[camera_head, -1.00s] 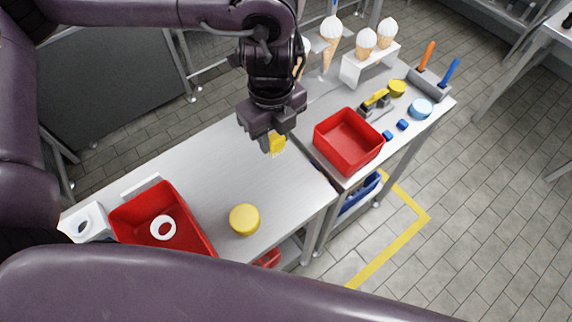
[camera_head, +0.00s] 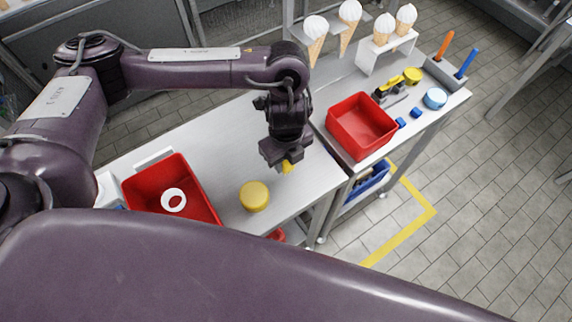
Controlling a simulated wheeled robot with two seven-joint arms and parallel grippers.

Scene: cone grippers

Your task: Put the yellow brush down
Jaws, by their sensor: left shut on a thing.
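My left gripper (camera_head: 289,163) hangs over the near table (camera_head: 225,140), pointing down, close to the table's right end. It is shut on the yellow brush (camera_head: 287,168). Only a small yellow part of the brush shows below the fingers; the rest is hidden by the gripper. I cannot tell whether the brush touches the table top. A round yellow lid-like thing (camera_head: 254,196) lies on the table, just to the lower left of the gripper. My right gripper is not in view.
A red bin (camera_head: 205,190) with a white ring (camera_head: 173,200) stands at the left. Another red bin (camera_head: 361,148) stands on the right table, with blue cubes (camera_head: 415,113), a yellow-black tool (camera_head: 389,86) and ice cream cones (camera_head: 349,12) beyond. The table's middle is clear.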

